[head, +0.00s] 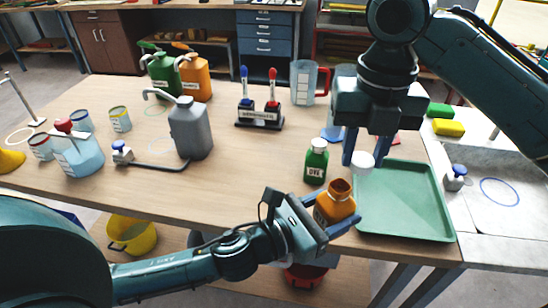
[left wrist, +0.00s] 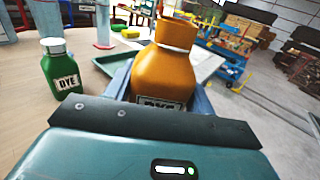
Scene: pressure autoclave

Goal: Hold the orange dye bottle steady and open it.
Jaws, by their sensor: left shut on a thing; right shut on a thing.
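The orange dye bottle (head: 336,204) is tilted near the table's front edge, its neck uncovered and showing a dark opening at the top. My left gripper (head: 328,218) is shut around its body; the left wrist view shows the bottle (left wrist: 163,68) between the fingers, its DYE label partly hidden. My right gripper (head: 363,157) is shut on a white cap (head: 362,163), up and to the right of the bottle's mouth and apart from it. A green dye bottle (head: 316,163) with a white cap stands on the table just behind the orange one.
A green tray (head: 405,220), empty, lies right of the orange bottle. The table's front middle is mostly clear.

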